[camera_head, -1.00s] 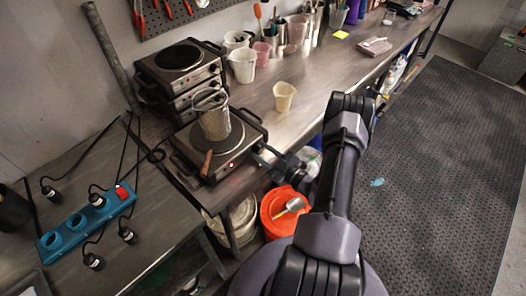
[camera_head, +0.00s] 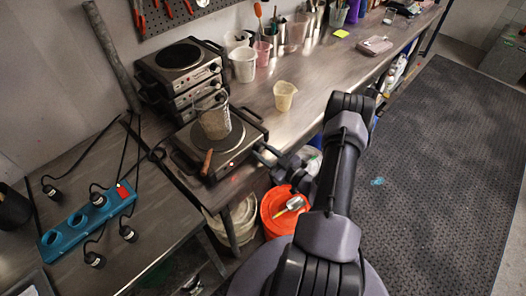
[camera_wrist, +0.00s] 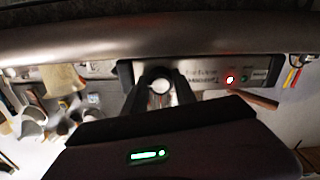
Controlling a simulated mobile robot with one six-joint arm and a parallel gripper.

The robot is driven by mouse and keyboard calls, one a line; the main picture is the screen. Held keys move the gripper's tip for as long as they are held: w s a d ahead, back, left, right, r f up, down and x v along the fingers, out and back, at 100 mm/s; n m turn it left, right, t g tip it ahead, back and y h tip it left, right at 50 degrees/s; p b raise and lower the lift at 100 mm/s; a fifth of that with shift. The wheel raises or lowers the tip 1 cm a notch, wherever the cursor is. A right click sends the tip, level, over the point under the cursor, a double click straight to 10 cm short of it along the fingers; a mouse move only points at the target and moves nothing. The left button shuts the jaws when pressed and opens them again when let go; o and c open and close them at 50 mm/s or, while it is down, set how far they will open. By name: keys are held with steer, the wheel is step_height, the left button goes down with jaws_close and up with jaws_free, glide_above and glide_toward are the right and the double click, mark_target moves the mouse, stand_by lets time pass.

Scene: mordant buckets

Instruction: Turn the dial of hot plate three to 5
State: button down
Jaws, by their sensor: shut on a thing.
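A single low hot plate (camera_head: 241,141) with a dark round top stands on the bench, a beaker (camera_head: 213,122) on it. My gripper (camera_head: 266,154) is at the right end of its front panel. In the wrist view my gripper (camera_wrist: 160,86) is shut around the dial, whose pale round face (camera_wrist: 160,86) shows between the dark fingers. The panel (camera_wrist: 205,78) beside it has a red lamp (camera_wrist: 229,79) and a smaller green one. The panel print is too blurred to read, so the dial's setting and the plate's number cannot be told.
More hot plates (camera_head: 183,57) are stacked behind. A brown handle (camera_head: 207,162) stands at the plate's front edge. A cream cup (camera_head: 284,96) is to the right. An orange bucket (camera_head: 273,212) stands below the bench. A blue power strip (camera_head: 70,235) with cords lies at left.

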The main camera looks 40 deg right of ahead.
steer(key=c, duration=1)
jaws_free()
steer(key=s+d+p, duration=0.1)
steer(key=s, duration=1.6)
steer(key=shift+s+d, duration=0.2)
